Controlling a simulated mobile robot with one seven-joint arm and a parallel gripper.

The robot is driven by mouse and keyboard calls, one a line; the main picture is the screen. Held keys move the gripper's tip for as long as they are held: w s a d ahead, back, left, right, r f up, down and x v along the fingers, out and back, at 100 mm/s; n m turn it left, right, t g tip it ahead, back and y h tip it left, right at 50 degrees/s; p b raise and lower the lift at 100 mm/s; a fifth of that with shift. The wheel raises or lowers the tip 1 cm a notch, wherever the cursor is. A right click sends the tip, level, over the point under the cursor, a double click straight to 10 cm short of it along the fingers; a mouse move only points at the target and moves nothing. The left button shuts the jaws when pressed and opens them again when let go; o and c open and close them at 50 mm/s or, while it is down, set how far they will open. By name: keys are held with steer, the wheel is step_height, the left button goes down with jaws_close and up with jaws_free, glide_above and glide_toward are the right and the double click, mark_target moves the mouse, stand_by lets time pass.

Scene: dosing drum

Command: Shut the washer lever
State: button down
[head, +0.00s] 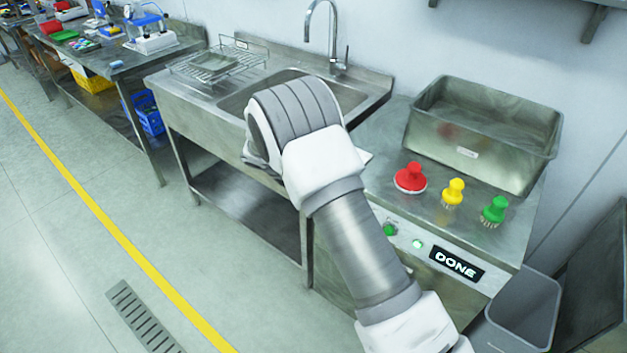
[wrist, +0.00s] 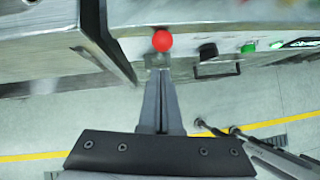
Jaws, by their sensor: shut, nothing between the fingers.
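The washer lever shows in the wrist view as a red ball knob (wrist: 161,41) on the front of the steel washer. My gripper (wrist: 158,72) is shut and empty, its fingers pointing at the washer front just below the red ball. I cannot tell whether the fingertips touch the lever. In the head view my own arm hides the gripper and the lever. The washer (head: 352,278) has a lit "DONE" display (head: 456,264) and a green light (head: 417,243) on its front.
A sink bench (head: 210,118) stands left of the washer; its edge is close to my gripper in the wrist view. Red (head: 411,178), yellow (head: 453,192) and green (head: 494,210) brushes and a steel basin (head: 480,150) sit on the washer top. A grey bin (head: 525,310) stands at right.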

steer(key=v, duration=1)
steer(key=shift+r, duration=0.35)
steer(key=shift+a, duration=0.1)
steer(key=s+d+r+m+g+y, duration=0.1)
steer(key=s+d+r+m+y, duration=0.2)
steer(key=s+d+r+m, duration=1.25)
steer(key=s+d+r+m+t+y, duration=0.1)
steer(key=s+d+r+m, duration=0.1)
steer(key=s+m, duration=0.3)
steer(key=s+d+r+m+y, duration=0.1)
steer(key=s+m, duration=0.4)
steer(key=s, duration=0.7)
steer(key=shift+s+d+r+m+t+y, duration=0.35)
steer(key=shift+s+d+r+t+y, duration=0.05)
steer(key=shift+d+y, duration=0.15)
